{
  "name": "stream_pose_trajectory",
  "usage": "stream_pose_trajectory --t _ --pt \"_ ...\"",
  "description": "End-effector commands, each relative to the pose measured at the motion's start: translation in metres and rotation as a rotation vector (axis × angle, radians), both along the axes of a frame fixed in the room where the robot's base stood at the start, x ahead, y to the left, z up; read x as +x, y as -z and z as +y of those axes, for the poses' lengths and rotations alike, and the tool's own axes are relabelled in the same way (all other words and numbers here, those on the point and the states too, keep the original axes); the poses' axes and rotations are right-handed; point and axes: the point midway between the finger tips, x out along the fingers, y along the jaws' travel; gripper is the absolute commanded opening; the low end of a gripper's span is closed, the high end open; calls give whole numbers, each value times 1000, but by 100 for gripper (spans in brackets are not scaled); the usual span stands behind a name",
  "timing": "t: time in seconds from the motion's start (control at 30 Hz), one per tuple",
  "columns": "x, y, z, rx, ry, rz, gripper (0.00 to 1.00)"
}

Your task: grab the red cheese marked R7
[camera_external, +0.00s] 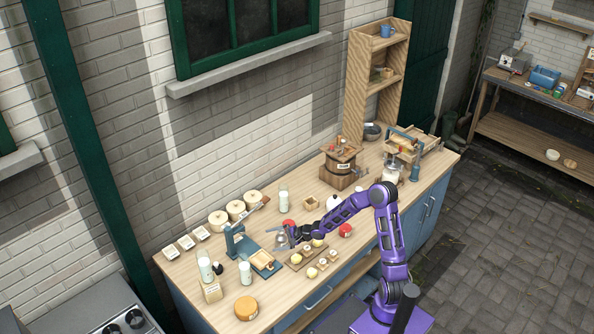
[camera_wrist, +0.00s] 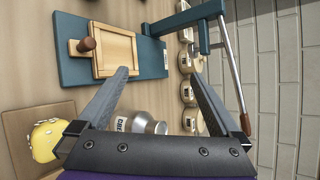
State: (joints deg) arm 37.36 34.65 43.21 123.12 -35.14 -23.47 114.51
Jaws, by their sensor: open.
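Two red round cheeses show in the external view. One red cheese (camera_external: 345,230) sits at the front of the counter, right of my gripper, with a small pale label. The other red cheese (camera_external: 288,223) is just behind my gripper, partly hidden. I cannot read either label, so I cannot tell which is R7. My gripper (camera_external: 295,234) is above the counter, its fingers apart and empty in the wrist view (camera_wrist: 158,75). No red cheese shows in the wrist view.
A blue press (camera_external: 262,259) stands left of my gripper and fills the top of the wrist view (camera_wrist: 70,70). A metal can (camera_external: 281,242) is close to the gripper. A wooden board (camera_external: 300,262) with yellow cheeses lies in front.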

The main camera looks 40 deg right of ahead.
Motion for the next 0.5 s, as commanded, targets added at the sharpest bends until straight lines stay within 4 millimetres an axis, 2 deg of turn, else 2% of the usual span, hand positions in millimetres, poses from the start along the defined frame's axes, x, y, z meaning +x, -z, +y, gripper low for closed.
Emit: stream_pose_trajectory --t 0.03,0.1,0.3,0.4,0.5 --pt "-16 5 4 68 3 63 100" --pt "-36 7 14 151 0 137 100" --pt "-78 -1 31 345 8 287 100" --pt "-87 -8 29 462 46 323 100" --pt "-81 -14 10 616 143 316 100"
